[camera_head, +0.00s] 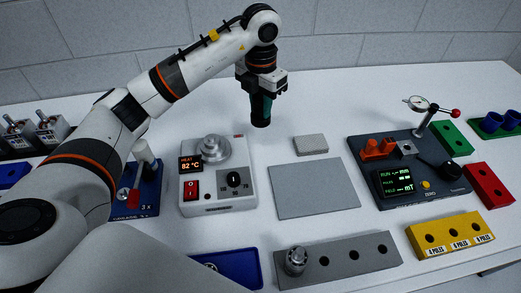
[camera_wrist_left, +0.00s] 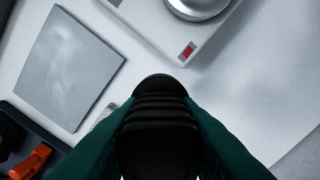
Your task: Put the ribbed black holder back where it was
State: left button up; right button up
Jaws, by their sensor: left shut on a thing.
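My left gripper (camera_head: 265,101) is near the back of the white table, behind the white heater box and pointing down. Its green fingers are shut on the ribbed black holder (camera_head: 259,115). The holder hangs roughly upright below the fingers; whether its lower end touches the table is hard to tell. In the left wrist view, the ribbed black holder (camera_wrist_left: 160,112) shows its ridges between the two green fingers, which hide its sides. My right gripper is not in view.
A heater box (camera_head: 218,180) reading 82 °C stands in front of the gripper. A small grey block (camera_head: 311,145) and a flat grey mat (camera_head: 313,190) lie to its right. A dark gauge station (camera_head: 433,190) stands further right.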

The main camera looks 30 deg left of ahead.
pick_arm(q)
jog(key=shift+w+f+n, duration=0.15)
jog(key=shift+n, duration=0.35)
notch_tip(320, 180, down, 6)
jog(key=shift+a+r+p, duration=0.1)
jog(key=shift+p, duration=0.5)
jog(key=shift+f+p, duration=0.35)
jog(key=shift+f, duration=1.65)
jog(key=shift+f, duration=0.15)
jog(key=o, duration=1)
